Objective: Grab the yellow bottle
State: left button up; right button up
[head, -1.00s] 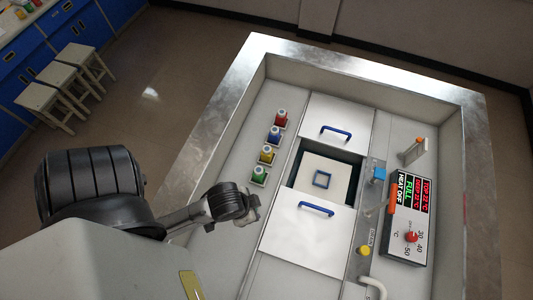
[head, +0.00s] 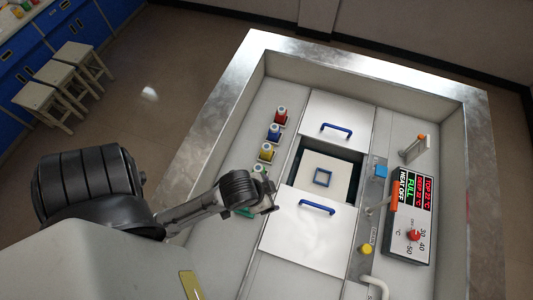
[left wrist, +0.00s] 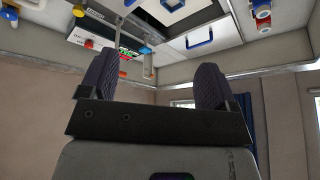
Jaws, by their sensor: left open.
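The yellow bottle (head: 266,153) stands upright in a row of small bottles along the left side of the recessed bench, with a pale cap. My right gripper is not in view.
The green bottle (head: 259,170) is partly hidden behind my left gripper. The blue bottle (head: 274,133) and red bottle (head: 281,115) stand beyond the yellow one. White lids with blue handles (head: 318,207) and a control panel (head: 411,215) lie to the right.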

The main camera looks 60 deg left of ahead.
pick_arm(q)
jog(key=w+a+r+m+t+y+b, duration=0.1)
jog(key=w+r+m+t+b, duration=0.2)
jog(key=w, duration=0.6)
jog(key=w+a+r+m+t+y+b, duration=0.1)
jog(key=w+a+r+t+b, duration=0.15)
jog(key=w+r+b, duration=0.4)
jog(key=w+a+f+m+y+b, duration=0.2)
jog(key=w+a+f+m+b, duration=0.3)
jog(key=w, duration=0.4)
jog(key=n+g+h, duration=0.4)
jog(key=n+g, duration=0.7)
jog(key=n, duration=0.8)
send_over(267, 146)
notch_tip(267, 146, down, 22)
notch_tip(267, 146, down, 9)
jog(key=shift+a+r+b, duration=0.1)
jog(key=shift+r+b, duration=0.1)
jog(key=shift+b, duration=0.45)
notch_tip(267, 146, down, 3)
jog(key=shift+f, duration=0.15)
jog(key=shift+s+f, duration=0.1)
jog(key=shift+f, duration=0.6)
